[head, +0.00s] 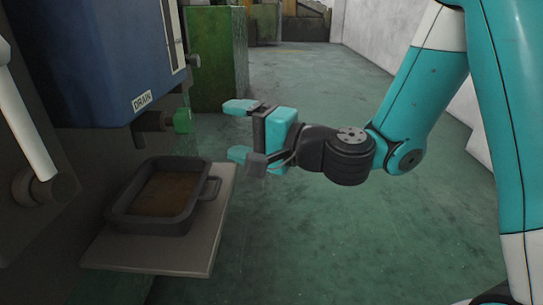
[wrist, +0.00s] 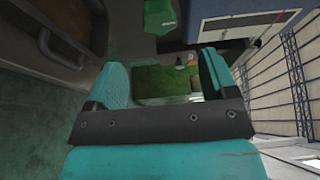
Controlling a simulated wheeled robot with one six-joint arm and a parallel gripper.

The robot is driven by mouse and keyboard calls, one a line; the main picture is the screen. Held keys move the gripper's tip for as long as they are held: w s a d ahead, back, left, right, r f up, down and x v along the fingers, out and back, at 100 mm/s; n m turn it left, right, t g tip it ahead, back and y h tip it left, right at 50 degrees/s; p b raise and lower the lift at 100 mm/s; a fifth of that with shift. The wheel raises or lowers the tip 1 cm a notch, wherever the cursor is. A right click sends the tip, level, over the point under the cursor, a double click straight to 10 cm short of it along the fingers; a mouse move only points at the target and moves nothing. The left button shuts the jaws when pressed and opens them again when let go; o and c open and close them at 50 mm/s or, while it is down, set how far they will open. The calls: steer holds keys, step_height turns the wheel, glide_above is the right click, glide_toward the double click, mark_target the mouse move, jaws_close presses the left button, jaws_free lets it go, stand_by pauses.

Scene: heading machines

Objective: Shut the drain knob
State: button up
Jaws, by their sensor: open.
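The green drain knob (head: 182,120) sits on the end of a dark valve stem below the blue machine body, under a white DRAIN label (head: 142,101). My gripper (head: 238,130) is open and empty, to the right of the knob and clearly apart from it, with its fingers pointing left. In the wrist view the knob (wrist: 158,14) shows at the top, cut by the frame edge, beyond the two teal fingers of my gripper (wrist: 163,76).
A dark pan (head: 115,220) with brown contents stands on a grey shelf (head: 190,262) below the knob, its handle on the right. A green cabinet (head: 218,62) stands behind.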

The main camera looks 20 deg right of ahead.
steer(key=b+v, duration=0.6)
steer(key=b, duration=0.2)
steer(key=shift+b, duration=0.4)
steer(key=shift+s, duration=0.1)
steer(key=s+a+r+n+g+h+p, duration=0.35)
steer(key=s+n+g+p, duration=0.5)
steer(key=p, duration=0.45)
steer(key=s+d+r+n+g+h+p, duration=0.4)
steer(key=s+d+r+n+h+p, duration=0.25)
steer(key=p, duration=0.45)
step_height(320, 180, up, 34)
steer(key=s+a+p, duration=0.1)
steer(key=p, duration=3.4)
steer(key=shift+a+y, duration=0.3)
steer(key=shift+y, duration=0.1)
